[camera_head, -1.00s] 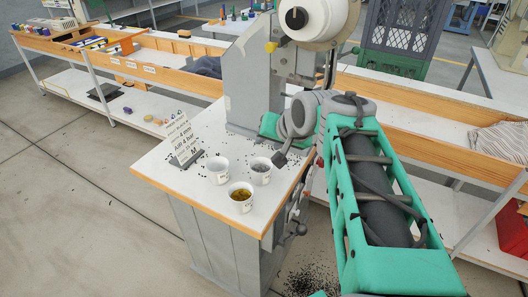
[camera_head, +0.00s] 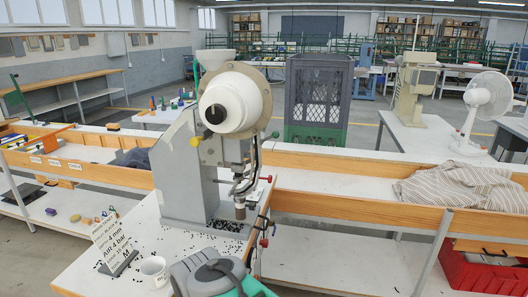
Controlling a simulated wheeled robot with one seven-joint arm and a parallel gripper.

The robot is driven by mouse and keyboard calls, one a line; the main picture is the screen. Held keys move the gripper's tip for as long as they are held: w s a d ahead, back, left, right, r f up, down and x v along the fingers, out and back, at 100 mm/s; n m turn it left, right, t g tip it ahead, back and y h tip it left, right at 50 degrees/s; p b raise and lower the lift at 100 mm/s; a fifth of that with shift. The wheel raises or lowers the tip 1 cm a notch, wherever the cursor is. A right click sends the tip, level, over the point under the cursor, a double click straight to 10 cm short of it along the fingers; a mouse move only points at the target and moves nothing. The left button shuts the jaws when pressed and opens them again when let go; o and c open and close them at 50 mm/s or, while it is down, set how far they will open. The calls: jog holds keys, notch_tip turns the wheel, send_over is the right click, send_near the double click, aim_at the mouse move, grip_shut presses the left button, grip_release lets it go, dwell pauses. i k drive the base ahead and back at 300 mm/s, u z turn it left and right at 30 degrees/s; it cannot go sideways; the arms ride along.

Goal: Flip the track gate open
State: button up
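The eyelet press stands on a white-topped bench. Its grey column (camera_head: 178,170) carries a white drum (camera_head: 243,100) with a dark hub, and a pale bowl sits above. Below the drum, dark hoses or rails run down to a metal nose (camera_head: 240,208). A small red-tipped lever (camera_head: 266,179) sticks out to the right of the nose. I cannot make out which part is the track gate or whether it is open. My grey and green arm shows only at the bottom centre, in front of the press; my gripper's fingertips are not in view.
A white cup (camera_head: 153,270) and a sign card (camera_head: 113,244) stand on the bench at left. Small dark eyelets lie scattered around the press foot. Wooden-edged shelving (camera_head: 340,194) runs behind.

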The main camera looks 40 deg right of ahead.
aim_at(276, 134)
jog(key=u, duration=2.15)
jog(key=k, duration=0.65)
jog(key=z, duration=1.55)
